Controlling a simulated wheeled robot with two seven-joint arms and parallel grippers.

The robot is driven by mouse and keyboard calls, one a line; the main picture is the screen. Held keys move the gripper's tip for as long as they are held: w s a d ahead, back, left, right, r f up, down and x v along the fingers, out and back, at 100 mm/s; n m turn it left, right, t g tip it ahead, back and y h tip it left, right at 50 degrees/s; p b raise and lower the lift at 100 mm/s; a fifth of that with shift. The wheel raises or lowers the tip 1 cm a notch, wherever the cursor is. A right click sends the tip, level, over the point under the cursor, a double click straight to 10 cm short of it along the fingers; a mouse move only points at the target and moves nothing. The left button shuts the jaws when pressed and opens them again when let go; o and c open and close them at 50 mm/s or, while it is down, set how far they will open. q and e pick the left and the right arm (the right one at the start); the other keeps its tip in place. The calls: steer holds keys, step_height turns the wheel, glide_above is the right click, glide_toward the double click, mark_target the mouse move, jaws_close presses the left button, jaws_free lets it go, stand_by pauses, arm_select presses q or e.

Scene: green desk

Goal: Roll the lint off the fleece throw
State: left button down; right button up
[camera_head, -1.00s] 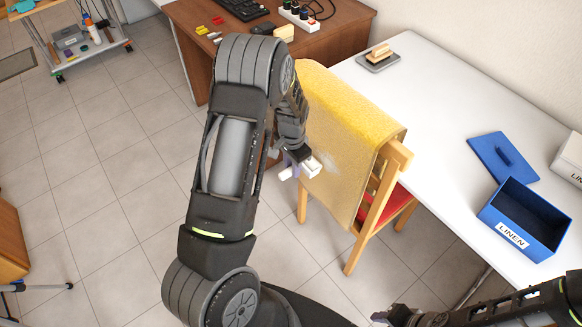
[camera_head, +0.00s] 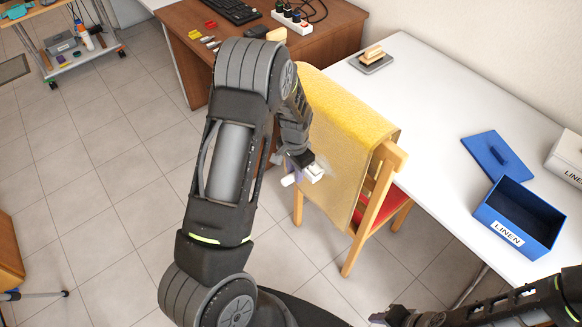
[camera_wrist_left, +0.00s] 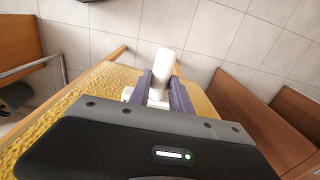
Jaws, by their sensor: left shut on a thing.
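The yellow fleece throw (camera_head: 345,115) hangs over the back of a wooden chair (camera_head: 372,215). It also shows in the left wrist view (camera_wrist_left: 60,110). My left gripper (camera_head: 303,170) is at the throw's front side, near its left edge. It is shut on a white lint roller (camera_head: 290,181), whose pale cylinder (camera_wrist_left: 163,62) sticks out beyond the fingers in the left wrist view. A faint whitish patch shows on the throw beside the gripper, partly hidden by it. I cannot tell whether the roller touches the cloth. My right gripper (camera_head: 385,315) is low at the bottom edge, its jaws unclear.
A white table (camera_head: 440,120) stands right of the chair, with an open blue LINEN box (camera_head: 520,215), its blue lid (camera_head: 497,156) and a brush on a grey tray (camera_head: 374,63). A brown desk (camera_head: 335,40) stands behind.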

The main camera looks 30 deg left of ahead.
arm_select(q)
steer(key=shift+s+d, duration=0.2)
steer(key=shift+d, duration=0.7)
steer(key=shift+d, duration=0.15)
steer(key=shift+s+d+p, duration=0.2)
steer(key=shift+s+d, duration=0.05)
steer(key=shift+d, duration=0.65)
steer(key=shift+s+d+p, duration=0.15)
steer(key=shift+s+d, duration=0.1)
steer(key=shift+d, duration=0.65)
steer(key=shift+s+d, duration=0.25)
steer(key=shift+d, duration=0.4)
steer(key=shift+s+d, duration=0.2)
steer(key=shift+d, duration=0.4)
steer(key=shift+s+d, duration=0.25)
steer(key=shift+d, duration=0.4)
steer(key=shift+r+p, duration=0.1)
steer(key=shift+p, duration=0.25)
steer(key=shift+w+r, duration=0.15)
steer(key=shift+r, duration=0.45)
